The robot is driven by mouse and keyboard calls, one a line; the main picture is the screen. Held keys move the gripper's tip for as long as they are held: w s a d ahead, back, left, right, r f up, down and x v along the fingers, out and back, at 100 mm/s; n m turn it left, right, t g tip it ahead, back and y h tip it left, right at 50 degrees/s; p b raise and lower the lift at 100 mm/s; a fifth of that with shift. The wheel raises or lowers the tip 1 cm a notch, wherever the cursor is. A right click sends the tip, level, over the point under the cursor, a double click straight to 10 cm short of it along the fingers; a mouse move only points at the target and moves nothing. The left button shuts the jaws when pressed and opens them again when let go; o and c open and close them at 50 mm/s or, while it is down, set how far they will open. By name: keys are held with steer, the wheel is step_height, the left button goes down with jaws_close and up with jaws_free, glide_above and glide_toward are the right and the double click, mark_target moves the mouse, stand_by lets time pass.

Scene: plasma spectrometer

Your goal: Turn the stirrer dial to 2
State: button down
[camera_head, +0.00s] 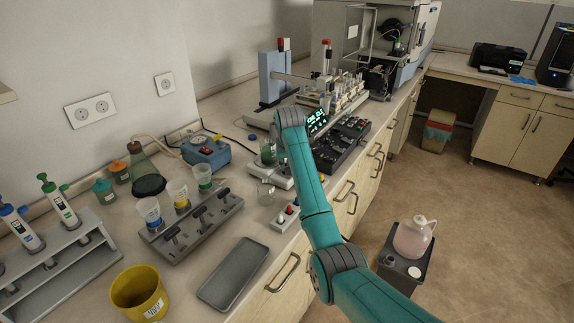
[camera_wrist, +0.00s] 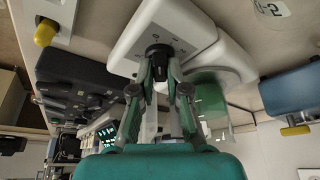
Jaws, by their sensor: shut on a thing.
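The stirrer is a white unit (camera_wrist: 130,55) that fills the upper middle of the wrist view. Its dial (camera_wrist: 158,49) is a black knob on the white front face, with small marks around it. My gripper (camera_wrist: 160,66) has its two fingers on either side of the dial and is shut on it. The dial's number setting cannot be read. In the head view the stirrer (camera_head: 281,178) is on the bench, left of my arm, with a glass of green liquid (camera_head: 268,154) on top. My gripper and the dial are hidden behind my arm there.
A dark control box with a lit display (camera_head: 317,121) is right of the stirrer. A blue device (camera_head: 206,151) is to the left.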

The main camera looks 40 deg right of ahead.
steer(key=m+g+h, duration=0.1)
steer(key=m, duration=0.3)
steer(key=shift+w+a, duration=0.1)
steer(key=m+g, duration=0.1)
steer(key=m, duration=0.1)
steer(key=m+g, duration=0.1)
steer(key=m, duration=0.1)
steer(key=shift+w+m+h, duration=0.1)
steer(key=shift+m+h, duration=0.3)
steer(key=m+g, duration=0.1)
steer(key=m, duration=0.2)
steer(key=shift+w+m, duration=0.15)
steer(key=shift+m, duration=0.15)
steer(key=shift+m+g, duration=0.9)
steer(key=shift+m, duration=1)
steer(key=c, duration=1.2)
jaws_free()
steer(key=shift+w, duration=0.1)
steer(key=shift+o, duration=0.2)
